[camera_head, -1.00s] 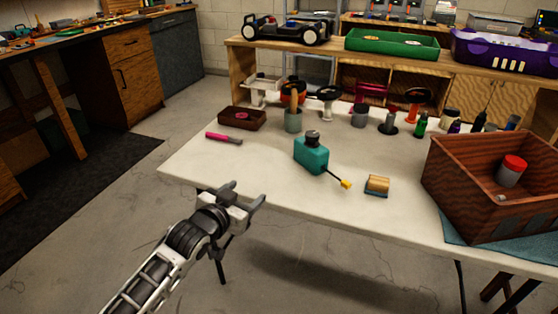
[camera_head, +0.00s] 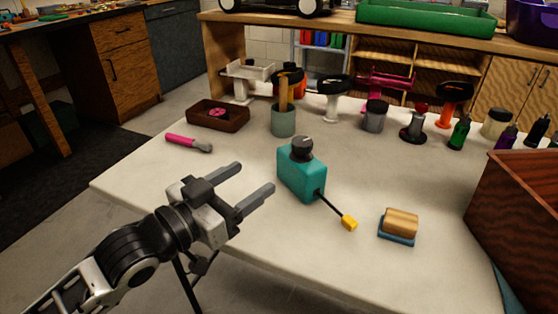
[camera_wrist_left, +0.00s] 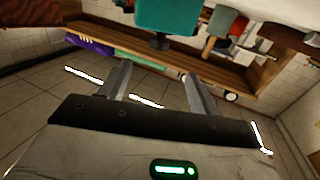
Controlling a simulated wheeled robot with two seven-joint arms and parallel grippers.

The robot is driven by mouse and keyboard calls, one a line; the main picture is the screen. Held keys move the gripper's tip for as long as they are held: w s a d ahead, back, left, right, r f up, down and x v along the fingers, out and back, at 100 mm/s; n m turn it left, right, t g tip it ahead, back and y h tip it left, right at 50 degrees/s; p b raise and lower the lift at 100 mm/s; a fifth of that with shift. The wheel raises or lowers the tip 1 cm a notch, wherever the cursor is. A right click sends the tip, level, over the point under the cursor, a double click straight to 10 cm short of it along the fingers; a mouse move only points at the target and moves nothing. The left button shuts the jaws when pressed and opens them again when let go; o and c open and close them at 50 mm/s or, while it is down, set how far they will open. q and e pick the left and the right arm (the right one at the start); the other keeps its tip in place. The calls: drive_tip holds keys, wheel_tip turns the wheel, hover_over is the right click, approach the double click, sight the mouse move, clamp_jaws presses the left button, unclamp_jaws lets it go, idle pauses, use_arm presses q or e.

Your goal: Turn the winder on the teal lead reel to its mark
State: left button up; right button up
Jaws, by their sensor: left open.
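The teal lead reel (camera_head: 302,172) stands upright on the white table, with a dark round winder (camera_head: 302,149) on its top. A black lead with a yellow plug (camera_head: 348,222) runs from its lower right side. The mark cannot be made out. My left gripper (camera_head: 255,182) is open and empty, to the left of the reel and apart from it, its fingers pointing toward it. In the left wrist view the teal reel (camera_wrist_left: 168,16) shows at the top, beyond the open fingers (camera_wrist_left: 157,85). My right gripper is not in view.
A wood-topped blue block (camera_head: 399,225) lies right of the reel. A grey-green cup (camera_head: 284,122) with a wooden-handled tool stands behind it. A pink-handled tool (camera_head: 187,143) and brown tray (camera_head: 218,116) are at the left. A wooden box (camera_head: 520,205) stands at the right edge.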

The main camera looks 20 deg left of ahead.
sight(295, 150)
use_arm(q)
drive_tip(key=b+x, duration=0.1)
drive_tip(key=x, duration=1.2)
drive_tip(key=shift+w+d, duration=0.2)
drive_tip(key=shift+w, duration=0.15)
drive_tip(key=shift+w+d, duration=0.2)
drive_tip(key=shift+w, duration=0.4)
drive_tip(key=c, duration=1.1)
